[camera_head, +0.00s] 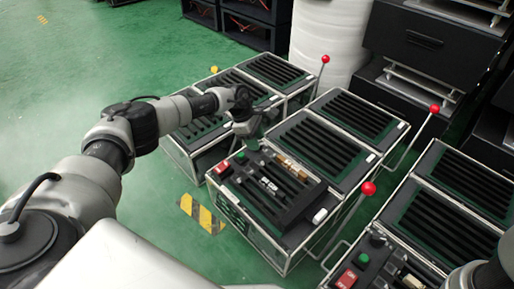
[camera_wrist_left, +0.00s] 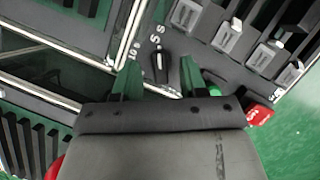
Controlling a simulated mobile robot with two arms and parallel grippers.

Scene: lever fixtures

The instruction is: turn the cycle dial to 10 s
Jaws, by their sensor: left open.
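The cycle dial is a small black knob (camera_wrist_left: 160,66) in the left wrist view, with small printed seconds marks around its far side; I cannot read clearly which mark it points at. My left gripper (camera_wrist_left: 159,78) is open, with one green-dark finger on each side of the knob. I cannot tell whether either finger touches it. In the head view my left gripper (camera_head: 246,131) hangs over the back left part of the middle fixture's panel (camera_head: 290,215), and the dial is hidden there.
A green button (camera_wrist_left: 213,90) and red switch (camera_wrist_left: 260,113) sit right of the gripper, with several grey switches (camera_wrist_left: 227,36) beyond. Red-balled levers (camera_head: 369,188) stand at the fixtures' right sides. Open green floor lies at left.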

